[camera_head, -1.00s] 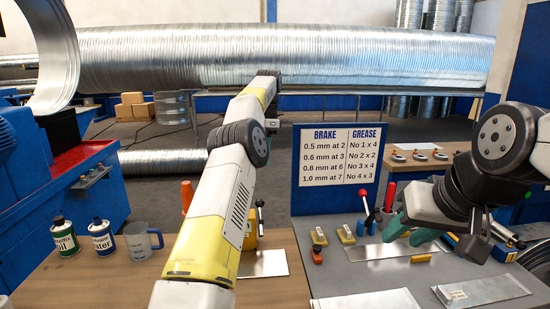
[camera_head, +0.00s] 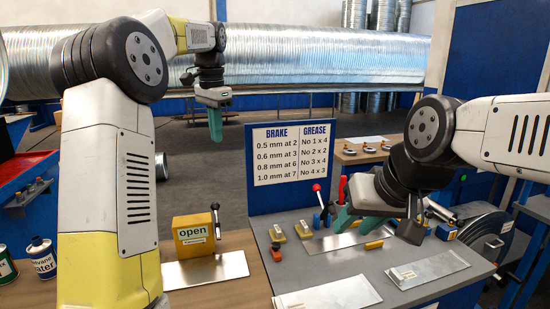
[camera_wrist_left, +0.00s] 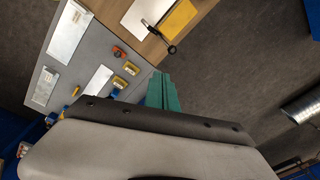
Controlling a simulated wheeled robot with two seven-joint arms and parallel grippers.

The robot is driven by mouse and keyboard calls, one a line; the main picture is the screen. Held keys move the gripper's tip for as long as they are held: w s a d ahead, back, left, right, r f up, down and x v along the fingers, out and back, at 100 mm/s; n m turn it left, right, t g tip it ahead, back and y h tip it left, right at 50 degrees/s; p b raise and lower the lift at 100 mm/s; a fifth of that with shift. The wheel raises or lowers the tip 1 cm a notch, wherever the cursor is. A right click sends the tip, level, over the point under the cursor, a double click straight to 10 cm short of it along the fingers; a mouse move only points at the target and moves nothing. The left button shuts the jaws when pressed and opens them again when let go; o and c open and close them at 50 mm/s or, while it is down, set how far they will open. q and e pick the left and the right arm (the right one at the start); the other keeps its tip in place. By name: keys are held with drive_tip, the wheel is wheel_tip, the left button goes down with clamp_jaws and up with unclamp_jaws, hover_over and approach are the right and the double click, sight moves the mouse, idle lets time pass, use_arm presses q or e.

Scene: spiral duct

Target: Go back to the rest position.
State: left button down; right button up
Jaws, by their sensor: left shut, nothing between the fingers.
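My left gripper (camera_head: 215,124) hangs in the air behind the bench, left of the blue sign board, its green fingers together and pointing down. In the left wrist view its green fingers (camera_wrist_left: 162,92) are shut and empty, with the benches below. My right gripper (camera_head: 378,213) is over the right part of the grey bench, its green fingers apart, with nothing visible between them. The arm hides part of it.
The blue board with the brake and grease table (camera_head: 290,154) stands upright at the bench's back edge. A yellow block marked open (camera_head: 196,233) and metal sheets (camera_head: 206,270) lie on the benches. A large spiral duct (camera_head: 320,62) spans the back.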

use_arm(q)
drive_tip(key=s+d+n+t+h, duration=0.1)
drive_tip(key=s+n+t, duration=0.25)
drive_tip(key=s, duration=1.35)
drive_tip(key=s+d+f+n+t+h, duration=0.1)
drive_tip(key=s+f+n, duration=0.3)
drive_tip(key=s+f, duration=0.5)
drive_tip(key=s, duration=0.4)
drive_tip(key=shift+d+n+t, duration=0.25)
drive_tip(key=shift+n+t, duration=0.1)
